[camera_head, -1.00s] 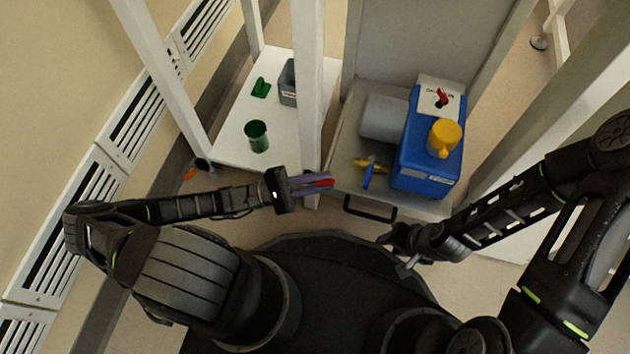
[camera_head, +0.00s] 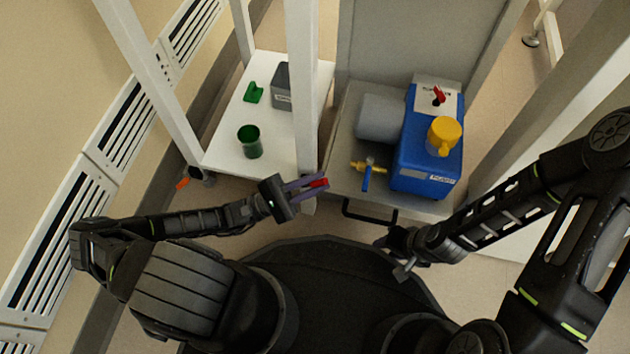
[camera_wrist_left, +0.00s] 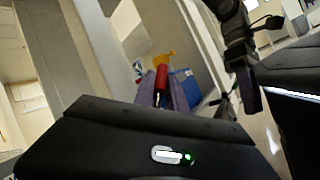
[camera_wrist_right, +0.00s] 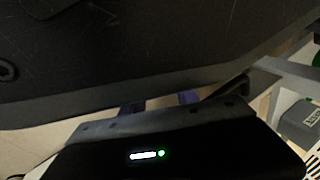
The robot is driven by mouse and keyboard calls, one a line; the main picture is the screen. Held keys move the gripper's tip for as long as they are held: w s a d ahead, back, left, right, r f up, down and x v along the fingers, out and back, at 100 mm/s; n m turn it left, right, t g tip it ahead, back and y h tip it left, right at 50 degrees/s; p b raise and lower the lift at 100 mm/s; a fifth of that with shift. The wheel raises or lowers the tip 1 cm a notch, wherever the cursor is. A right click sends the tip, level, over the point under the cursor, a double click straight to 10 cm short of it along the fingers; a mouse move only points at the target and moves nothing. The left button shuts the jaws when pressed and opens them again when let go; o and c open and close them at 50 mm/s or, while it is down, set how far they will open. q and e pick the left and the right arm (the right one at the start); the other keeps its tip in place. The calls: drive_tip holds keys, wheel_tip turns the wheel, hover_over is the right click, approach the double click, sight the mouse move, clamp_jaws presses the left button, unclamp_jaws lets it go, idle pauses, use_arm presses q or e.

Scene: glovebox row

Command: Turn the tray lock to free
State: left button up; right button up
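My left gripper (camera_head: 325,182) is beside the foot of the white post, at the left front corner of the grey tray (camera_head: 345,150). Its purple fingers close around a small red piece (camera_head: 317,183), seemingly the lock's handle. The red piece also shows in the left wrist view (camera_wrist_left: 161,78), between the fingertips. I cannot see how it joins the tray. The tray has a black front handle (camera_head: 368,214). My right gripper (camera_head: 388,240) is low in front of the tray, apart from it. In the right wrist view its purple fingers (camera_wrist_right: 160,103) stand apart, with nothing visible between them.
On the tray stand a blue pump (camera_head: 425,175) with a yellow cap (camera_head: 444,133) and red switch (camera_head: 438,95), and a brass valve (camera_head: 370,166) with a blue lever. The white shelf (camera_head: 225,145) at left holds a green cup (camera_head: 249,142), a green piece (camera_head: 254,92) and a grey bin (camera_head: 283,88).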

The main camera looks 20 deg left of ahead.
use_arm(q)
drive_tip(key=o, duration=0.4)
drive_tip(key=shift+o, duration=0.2)
drive_tip(key=p+v, duration=0.1)
drive_tip(key=v, duration=0.6)
drive_tip(key=shift+s+a+f, duration=0.15)
drive_tip(key=shift+s+a, duration=0.05)
drive_tip(key=shift+a, duration=0.1)
idle(0.5)
